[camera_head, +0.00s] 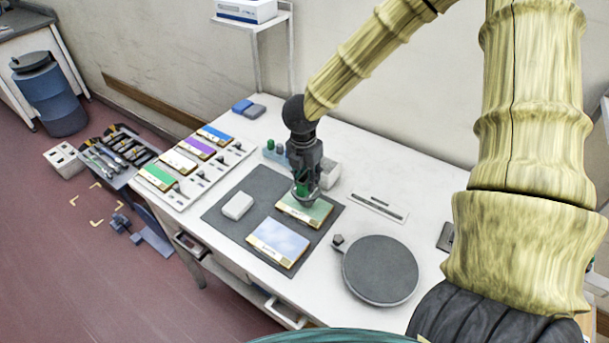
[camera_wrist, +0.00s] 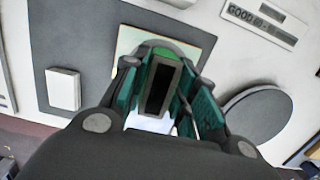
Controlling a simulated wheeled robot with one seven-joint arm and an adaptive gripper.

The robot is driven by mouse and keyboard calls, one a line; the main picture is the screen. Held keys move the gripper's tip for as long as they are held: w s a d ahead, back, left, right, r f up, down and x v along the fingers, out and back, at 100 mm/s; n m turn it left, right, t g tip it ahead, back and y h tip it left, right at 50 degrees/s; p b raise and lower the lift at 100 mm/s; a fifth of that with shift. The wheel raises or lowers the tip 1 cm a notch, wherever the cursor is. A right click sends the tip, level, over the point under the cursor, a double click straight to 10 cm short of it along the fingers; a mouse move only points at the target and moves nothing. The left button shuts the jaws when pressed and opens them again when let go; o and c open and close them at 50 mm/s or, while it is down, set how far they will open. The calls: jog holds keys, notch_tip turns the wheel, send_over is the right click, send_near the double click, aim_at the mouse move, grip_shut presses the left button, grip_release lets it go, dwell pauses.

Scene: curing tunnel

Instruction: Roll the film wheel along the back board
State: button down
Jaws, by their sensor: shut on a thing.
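My gripper (camera_head: 304,193) points down over the back board (camera_head: 312,214), a pale board with a green picture on the dark mat (camera_head: 226,222). In the wrist view my gripper (camera_wrist: 160,100) is shut on a dark piece with a green end, which appears to be the film wheel (camera_wrist: 160,82). The back board shows behind it in the wrist view (camera_wrist: 196,45). I cannot tell whether the wheel touches the board. The front board (camera_head: 278,243), with a blue sky picture, lies on the mat nearer the table's front edge.
A white block (camera_head: 237,206) lies on the mat's left. A round dark turntable (camera_head: 380,270) stands to the right. A white rack (camera_head: 198,163) with several coloured boards is at the left. A small holder with green-topped items (camera_head: 275,152) is behind my gripper.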

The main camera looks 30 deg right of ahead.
jog(key=shift+s, duration=0.2)
jog(key=shift+s+d, duration=0.35)
jog(key=shift+s, duration=0.45)
jog(key=shift+s+d, duration=0.4)
jog(key=shift+s, duration=0.45)
jog(key=shift+s+d, duration=0.35)
jog(key=shift+s, duration=0.4)
jog(key=shift+f, duration=0.1)
notch_tip(320, 180, up, 7)
jog(key=p, duration=0.6)
